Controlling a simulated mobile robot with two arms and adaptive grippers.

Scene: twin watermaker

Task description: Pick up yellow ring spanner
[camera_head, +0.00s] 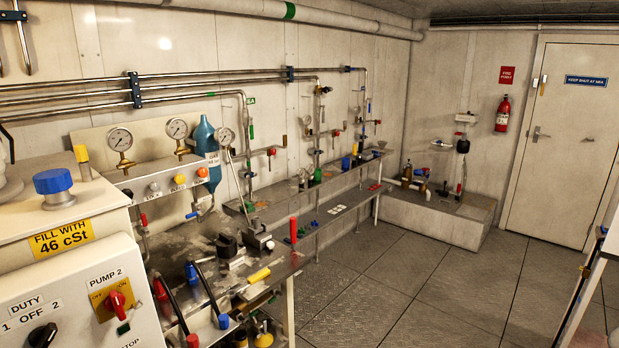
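I cannot make out a yellow ring spanner for certain. A small yellow-handled item (259,275) shows at the front right of the near workbench (285,268). It is too small to tell whether it is a spanner or a valve lever. Neither of my grippers shows in the head view.
A pump control cabinet (75,295) fills the near left. Pipes and gauges (120,139) line the left wall, with a long shelf bench (335,183) beyond. The floor (400,285) in the middle is clear up to the door (565,145).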

